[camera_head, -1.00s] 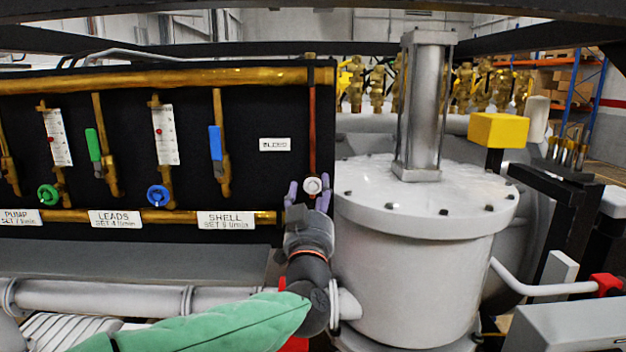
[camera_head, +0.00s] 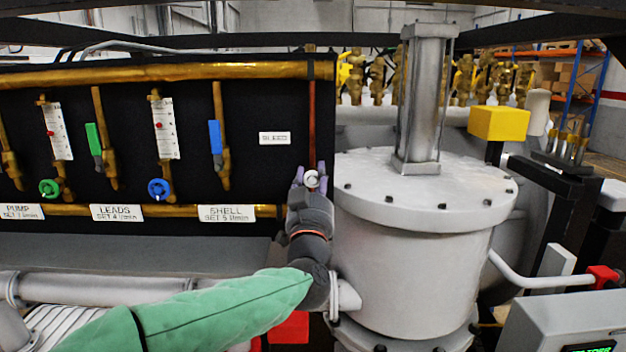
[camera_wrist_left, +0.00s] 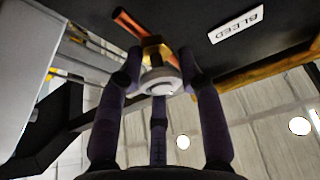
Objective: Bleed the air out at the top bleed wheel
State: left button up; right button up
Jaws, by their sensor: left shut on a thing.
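The bleed wheel (camera_head: 312,179) is a small white handwheel at the lower end of a thin copper pipe (camera_head: 311,120) on the black panel's right edge. My left gripper (camera_head: 311,177) reaches up to it from below, with its purple fingers on both sides of the wheel. In the left wrist view the white wheel (camera_wrist_left: 160,81) sits between the fingertips (camera_wrist_left: 162,72), with a brass fitting behind it. The left gripper is shut on the wheel. The white BLEED label (camera_head: 275,138) is to the left of the pipe. My right gripper is not in view.
A large grey vessel (camera_head: 415,270) with a bolted lid stands close to the right of my left gripper. The panel to the left carries several brass valves, green and blue handwheels, and the SHELL label (camera_head: 227,213). A horizontal brass pipe (camera_head: 160,211) runs low across the panel.

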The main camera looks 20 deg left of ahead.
pick_arm(q)
jog(key=shift+f+n+g+y+b, duration=0.15)
jog(key=shift+n+y+b, duration=0.35)
jog(key=shift+n, duration=0.25)
jog(key=shift+f+n+g+y+b, duration=0.15)
jog(key=shift+n+y+b, duration=0.35)
jog(key=shift+n, duration=0.25)
jog(key=n+y, duration=0.1)
jog(key=n, duration=0.1)
jog(key=n+b, duration=0.1)
jog(key=n, duration=0.1)
jog(key=shift+d+r+g+y+b, duration=0.1)
jog(key=shift+g+y+b, duration=0.2)
jog(key=shift+y, duration=0.1)
jog(key=n+g+y, duration=0.1)
jog(key=n, duration=0.2)
jog(key=n+g+y+b, duration=0.1)
jog(key=n, duration=0.2)
jog(key=n+g+y, duration=0.1)
jog(key=n+g, duration=0.1)
jog(key=n, duration=0.4)
jog(key=shift+b, duration=0.35)
jog(key=n+g, duration=0.1)
jog(key=n, duration=0.2)
jog(key=n+g, duration=0.1)
jog(key=n, duration=0.1)
jog(key=shift+n+g+p, duration=0.3)
jog(key=shift+n, duration=0.1)
